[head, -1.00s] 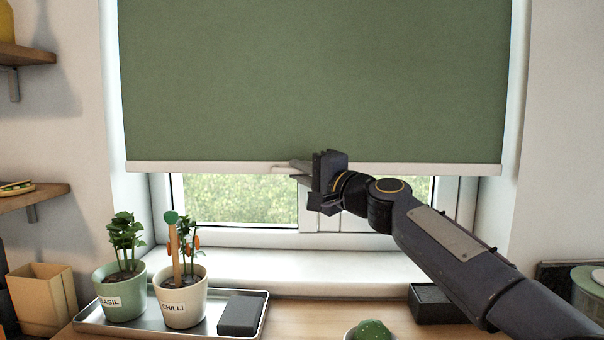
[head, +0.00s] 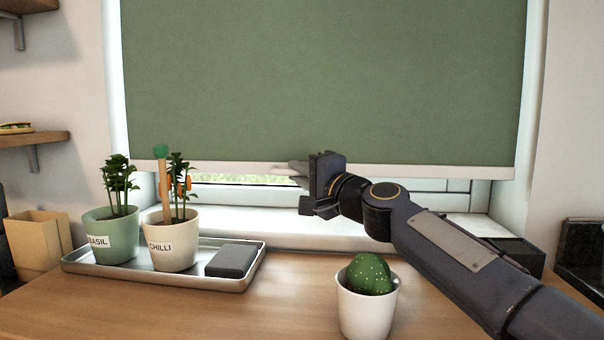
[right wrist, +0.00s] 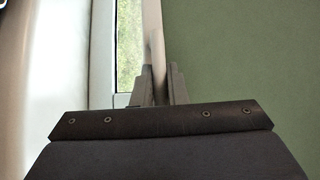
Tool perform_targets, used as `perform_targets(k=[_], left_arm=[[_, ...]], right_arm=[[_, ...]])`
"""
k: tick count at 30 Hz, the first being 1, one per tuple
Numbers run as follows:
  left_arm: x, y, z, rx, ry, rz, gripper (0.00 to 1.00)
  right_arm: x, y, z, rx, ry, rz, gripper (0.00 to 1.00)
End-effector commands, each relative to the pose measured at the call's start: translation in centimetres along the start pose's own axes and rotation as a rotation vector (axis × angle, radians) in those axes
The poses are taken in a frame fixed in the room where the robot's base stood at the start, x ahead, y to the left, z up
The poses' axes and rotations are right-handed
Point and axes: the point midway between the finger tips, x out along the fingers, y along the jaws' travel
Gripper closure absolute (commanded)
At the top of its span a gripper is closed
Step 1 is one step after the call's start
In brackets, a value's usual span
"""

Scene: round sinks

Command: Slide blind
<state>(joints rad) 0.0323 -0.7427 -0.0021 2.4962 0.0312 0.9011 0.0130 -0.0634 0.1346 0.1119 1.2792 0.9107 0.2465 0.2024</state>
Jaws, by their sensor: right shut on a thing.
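A green roller blind (head: 320,80) hangs over most of the window, with a pale bottom bar (head: 220,168) along its lower edge. My right gripper (head: 298,172) is at the middle of that bar, its fingers shut on the bar's pull tab. In the right wrist view the two fingers (right wrist: 160,85) close around the pale tab (right wrist: 157,50), with the green cloth (right wrist: 240,60) to the right. Only a narrow strip of window glass (head: 240,179) shows below the bar. My left gripper is not in view.
A metal tray (head: 150,279) on the wooden counter (head: 220,310) holds a basil pot (head: 110,240), a chilli pot (head: 170,244) and a dark block (head: 231,260). A potted cactus (head: 366,300) stands in front, left of my right forearm. Shelves (head: 35,138) are at the left.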

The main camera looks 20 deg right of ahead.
Motion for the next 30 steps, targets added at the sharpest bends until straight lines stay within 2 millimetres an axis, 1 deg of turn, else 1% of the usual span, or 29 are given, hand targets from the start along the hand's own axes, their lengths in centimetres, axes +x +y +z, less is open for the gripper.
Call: perform_targets(k=[2,3,7,14,17,20,27,30], left_arm=[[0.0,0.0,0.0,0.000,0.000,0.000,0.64],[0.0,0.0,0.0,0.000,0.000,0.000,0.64],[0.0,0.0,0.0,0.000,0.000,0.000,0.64],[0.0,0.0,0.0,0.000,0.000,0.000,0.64],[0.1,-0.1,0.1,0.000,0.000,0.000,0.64],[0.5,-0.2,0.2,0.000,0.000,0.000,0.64],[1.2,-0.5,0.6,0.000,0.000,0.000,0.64],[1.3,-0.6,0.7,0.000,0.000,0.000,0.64]], right_arm=[[0.0,0.0,-0.1,0.000,0.002,-0.001,1.00],[0.0,-0.1,-0.1,-0.001,0.002,-0.001,0.82],[0.0,-0.1,-0.1,0.000,0.002,-0.001,0.66],[0.0,-0.1,-0.1,0.000,0.001,-0.001,0.66],[-0.4,0.0,-0.1,0.000,0.002,-0.002,0.66],[-1.6,0.0,-0.1,-0.001,0.003,-0.003,0.66],[-5.8,0.1,-0.1,-0.001,0.004,-0.002,0.66],[-7.0,0.0,-0.1,-0.001,0.003,-0.002,0.66]])
